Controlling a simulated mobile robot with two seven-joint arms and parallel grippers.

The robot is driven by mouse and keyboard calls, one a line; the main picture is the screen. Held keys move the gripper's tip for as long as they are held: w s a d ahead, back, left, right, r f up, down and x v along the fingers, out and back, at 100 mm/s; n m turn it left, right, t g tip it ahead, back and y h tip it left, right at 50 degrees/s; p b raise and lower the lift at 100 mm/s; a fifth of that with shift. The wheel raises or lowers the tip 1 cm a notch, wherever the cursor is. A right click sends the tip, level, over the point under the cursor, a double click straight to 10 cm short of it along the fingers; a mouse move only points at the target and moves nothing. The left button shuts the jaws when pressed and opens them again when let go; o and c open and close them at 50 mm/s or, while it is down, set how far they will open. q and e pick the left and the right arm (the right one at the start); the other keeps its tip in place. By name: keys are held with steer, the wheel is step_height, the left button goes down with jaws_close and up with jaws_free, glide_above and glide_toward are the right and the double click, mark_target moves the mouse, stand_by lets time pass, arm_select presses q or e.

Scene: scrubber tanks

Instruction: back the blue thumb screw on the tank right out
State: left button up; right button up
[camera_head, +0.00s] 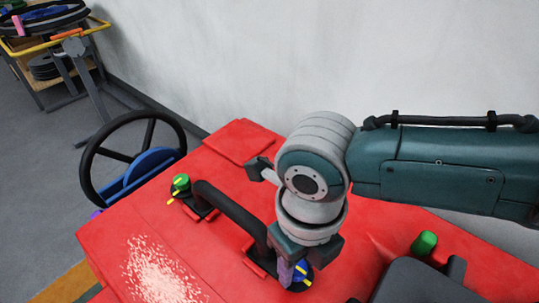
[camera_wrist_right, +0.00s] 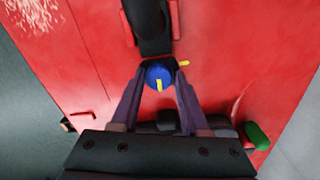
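The blue thumb screw (camera_wrist_right: 158,77) has a yellow pointer on its head and sits on the red tank (camera_wrist_right: 225,60), by the end of a black handle (camera_wrist_right: 147,20). It also shows in the head view (camera_head: 302,270), partly hidden by my right gripper. My right gripper (camera_wrist_right: 159,74) points down at the screw with one purple finger on each side. The fingers look set slightly apart from the head, with dark slivers between; firm contact is not visible. In the head view, the right gripper (camera_head: 292,270) hides part of the screw's base. My left gripper is not in view.
A green knob with a yellow pointer (camera_head: 181,183) sits at the handle's far end. Another green knob (camera_head: 425,243) stands at the right. A black handwheel (camera_head: 130,160) is left of the tank. A cart (camera_head: 60,45) stands at the back left, and a pale wall (camera_head: 250,60) is behind.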

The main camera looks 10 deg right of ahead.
mark_target(297, 268)
steer(key=o, duration=0.3)
steer(key=shift+a, duration=0.1)
steer(key=shift+o, duration=0.2)
step_height(297, 268, up, 10)
steer(key=p, duration=0.2)
stand_by(0.3)
